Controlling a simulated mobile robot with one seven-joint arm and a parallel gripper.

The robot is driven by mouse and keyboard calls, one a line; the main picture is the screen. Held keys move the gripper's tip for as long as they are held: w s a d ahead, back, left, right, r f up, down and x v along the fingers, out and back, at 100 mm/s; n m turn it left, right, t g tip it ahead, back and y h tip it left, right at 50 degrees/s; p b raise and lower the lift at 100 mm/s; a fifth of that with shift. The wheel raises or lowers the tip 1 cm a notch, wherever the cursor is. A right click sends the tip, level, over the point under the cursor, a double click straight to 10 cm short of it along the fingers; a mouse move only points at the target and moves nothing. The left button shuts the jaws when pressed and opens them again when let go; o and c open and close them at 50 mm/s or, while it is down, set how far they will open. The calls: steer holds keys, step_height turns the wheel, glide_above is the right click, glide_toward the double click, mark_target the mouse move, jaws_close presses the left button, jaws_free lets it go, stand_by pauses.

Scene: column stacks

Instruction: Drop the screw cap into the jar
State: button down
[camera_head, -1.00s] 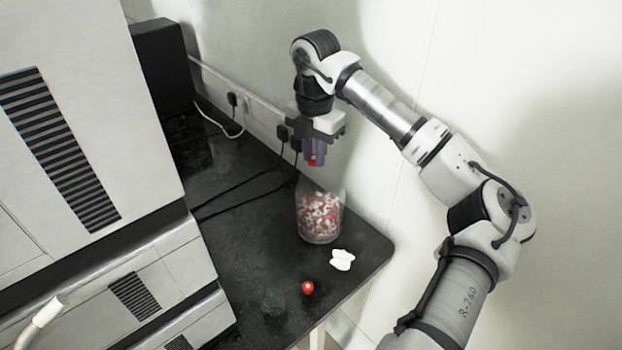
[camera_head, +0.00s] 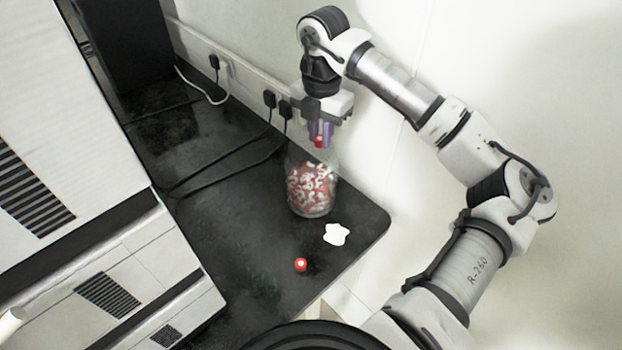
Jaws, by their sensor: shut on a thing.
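My gripper (camera_head: 319,134) points down just above the mouth of the jar. It is shut on a small red screw cap (camera_head: 319,142), which shows between the purple fingertips. The clear jar (camera_head: 312,191) stands upright on the black table and holds many red and white pieces. The held cap is at about the height of the jar's rim; I cannot tell whether it is above the opening or slightly inside it. Another red cap (camera_head: 300,265) with a white centre lies on the table near the front edge.
A white flower-shaped piece (camera_head: 336,234) lies in front of the jar on the black table (camera_head: 225,215). Black cables (camera_head: 215,182) run to wall plugs behind. A large pale cabinet unit (camera_head: 70,150) stands left. The wall is close behind the jar.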

steer(key=shift+f, duration=0.55)
steer(key=c, duration=1.2)
jaws_free()
steer(key=shift+c, duration=0.2)
step_height(320, 180, up, 14)
steer(key=b, duration=0.2)
